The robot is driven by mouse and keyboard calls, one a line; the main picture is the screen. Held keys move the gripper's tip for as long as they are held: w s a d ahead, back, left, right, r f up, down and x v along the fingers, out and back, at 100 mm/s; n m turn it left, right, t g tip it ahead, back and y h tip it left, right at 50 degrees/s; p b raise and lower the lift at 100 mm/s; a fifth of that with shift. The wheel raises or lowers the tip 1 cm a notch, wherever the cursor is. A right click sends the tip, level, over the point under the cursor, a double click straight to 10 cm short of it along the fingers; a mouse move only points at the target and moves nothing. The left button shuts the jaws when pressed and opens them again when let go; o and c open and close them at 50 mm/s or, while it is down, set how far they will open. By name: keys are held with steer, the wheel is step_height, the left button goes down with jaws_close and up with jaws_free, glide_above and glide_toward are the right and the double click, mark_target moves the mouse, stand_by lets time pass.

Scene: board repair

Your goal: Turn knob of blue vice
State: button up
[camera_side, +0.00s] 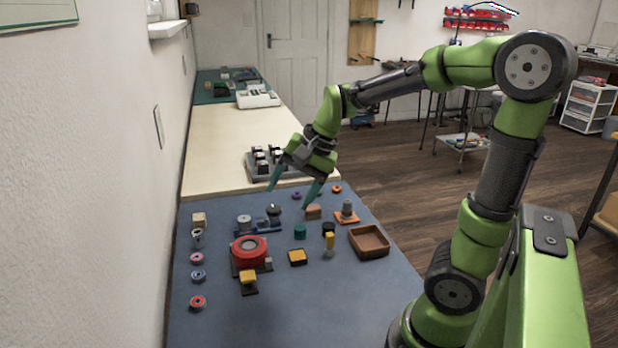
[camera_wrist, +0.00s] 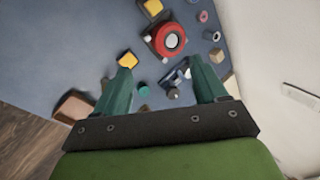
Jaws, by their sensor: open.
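The blue vice (camera_side: 258,225) sits on the blue-grey mat, left of the middle in the side view. A grey round part (camera_side: 244,219) stands at its left end and a dark round knob (camera_side: 273,209) at its right end. In the wrist view the blue vice (camera_wrist: 179,76) lies between the fingers, nearer the right finger, with a small part of it possibly hidden. My gripper (camera_side: 288,197) is open and empty, above the far part of the mat, behind and slightly right of the vice. Its two green fingers also show in the wrist view (camera_wrist: 162,66).
A red round device (camera_side: 250,248) stands just in front of the vice. A green cylinder (camera_side: 300,231), yellow-topped block (camera_side: 298,257) and brown tray (camera_side: 369,241) lie to the right. Several small spools line the left. The mat's front is clear. A wall (camera_side: 80,200) borders the left.

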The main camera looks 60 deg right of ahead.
mark_target(274, 207)
steer(key=w+d+f+m+h, duration=0.1)
steer(key=w+d+m, duration=0.3)
steer(key=d+m, duration=0.5)
steer(key=w+d+f+m+h, duration=0.1)
steer(key=w+d+m, duration=0.45)
steer(key=m, duration=0.65)
steer(key=x, duration=1.5)
steer(key=shift+s+d+f, duration=0.2)
steer(key=shift+s+f, duration=0.1)
steer(key=shift+f, duration=0.1)
steer(key=c, duration=1.1)
steer(key=shift+o, duration=0.2)
steer(key=shift+n, duration=0.4)
